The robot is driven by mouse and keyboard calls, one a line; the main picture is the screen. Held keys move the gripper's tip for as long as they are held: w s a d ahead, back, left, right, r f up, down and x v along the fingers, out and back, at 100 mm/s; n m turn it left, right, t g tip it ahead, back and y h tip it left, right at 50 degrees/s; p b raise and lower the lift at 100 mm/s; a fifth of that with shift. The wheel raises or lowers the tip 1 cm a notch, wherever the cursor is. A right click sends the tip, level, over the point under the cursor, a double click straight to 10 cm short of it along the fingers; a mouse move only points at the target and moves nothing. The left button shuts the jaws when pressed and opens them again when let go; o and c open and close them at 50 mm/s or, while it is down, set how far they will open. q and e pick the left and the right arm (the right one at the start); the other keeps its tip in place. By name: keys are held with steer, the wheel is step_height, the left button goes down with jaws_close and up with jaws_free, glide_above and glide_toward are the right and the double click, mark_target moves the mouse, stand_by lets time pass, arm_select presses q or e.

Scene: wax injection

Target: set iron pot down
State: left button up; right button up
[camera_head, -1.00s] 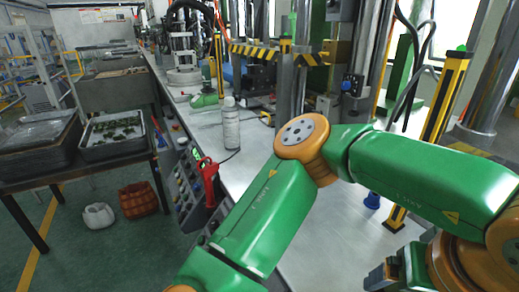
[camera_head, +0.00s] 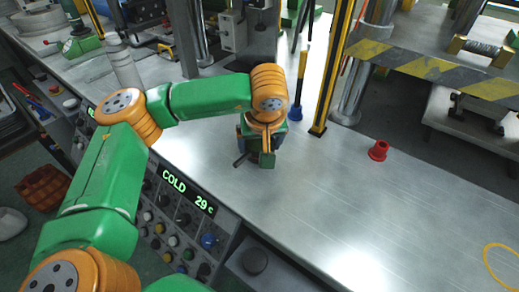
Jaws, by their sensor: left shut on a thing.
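My left gripper (camera_head: 266,160) is at the end of the green and orange arm, low over the metal bench (camera_head: 330,200) near its front edge. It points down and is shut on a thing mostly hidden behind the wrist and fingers. Only a short dark rod (camera_head: 241,161), like a handle, sticks out to the left of the fingers; this fits the iron pot, but its body cannot be made out. Whether it touches the bench cannot be told. My right gripper is not in view.
A red cup-like piece (camera_head: 378,150) stands on the bench to the right. A yellow-black post (camera_head: 332,80) and a blue-footed post (camera_head: 298,95) rise behind the gripper. A control panel reading COLD 29 (camera_head: 188,192) lies in front. The bench's right front is clear.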

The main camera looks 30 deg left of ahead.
arm_select(q)
step_height(320, 180, down, 3)
steer(key=shift+d+r, duration=0.1)
steer(key=shift+r, duration=0.1)
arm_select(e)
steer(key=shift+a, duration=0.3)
arm_select(q)
steer(key=shift+f+b, duration=0.25)
steer(key=shift+b, duration=0.05)
steer(key=o, duration=1.3)
steer(key=shift+r, duration=0.1)
steer(key=shift+c, duration=0.2)
steer(key=shift+r+p, duration=0.4)
steer(key=shift+p, duration=0.1)
steer(key=v, duration=1.1)
steer(key=shift+s+r, duration=0.2)
steer(key=shift+r, duration=0.1)
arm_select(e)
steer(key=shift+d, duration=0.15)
